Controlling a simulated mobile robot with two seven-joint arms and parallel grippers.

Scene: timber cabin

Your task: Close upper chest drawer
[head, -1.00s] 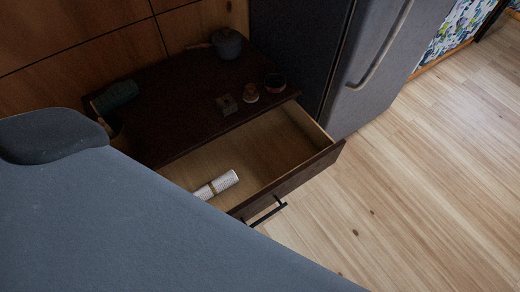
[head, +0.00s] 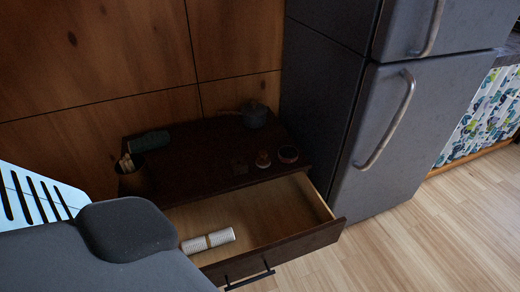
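The dark wooden chest (head: 200,155) stands against the timber wall. Its upper drawer (head: 322,236) is pulled well out, with a pale inside and a dark front. A black bar handle (head: 250,275) shows on the drawer front near the bottom of the head view. A white rolled item with a tan band (head: 208,241) lies inside the drawer. A large grey padded surface at lower left hides the drawer's left end. Neither of my grippers is in view.
A grey fridge (head: 400,130) stands close on the right. The wooden floor (head: 400,235) at right is clear.

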